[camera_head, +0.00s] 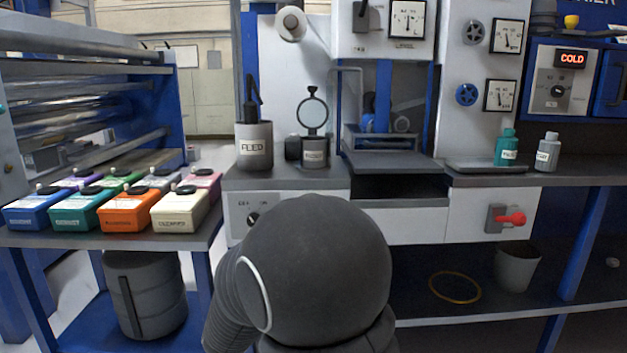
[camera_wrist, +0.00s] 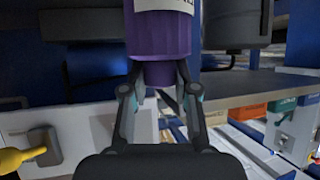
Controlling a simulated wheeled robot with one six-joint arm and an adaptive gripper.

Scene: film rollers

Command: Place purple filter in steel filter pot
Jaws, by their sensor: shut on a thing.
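In the wrist view my gripper (camera_wrist: 160,85) is shut on the purple filter (camera_wrist: 160,35), a purple cylinder with a pale label at its upper end. The label is cut off by the top edge of the picture. In the head view my dark rounded arm link fills the lower middle and hides the gripper and the purple filter. A grey metal pot (camera_head: 255,152) with a pale label stands on the counter, with a dark handle rising from it. A smaller dark labelled pot (camera_head: 314,155) stands to its right. I cannot tell which is the steel filter pot.
Several coloured lidded boxes, including an orange one (camera_head: 125,211), crowd the left table. A magnifier (camera_head: 312,113) stands by the smaller pot. A teal bottle (camera_head: 505,148) and a grey bottle (camera_head: 547,152) stand at right. A red-handled valve (camera_head: 508,218) juts from the counter front.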

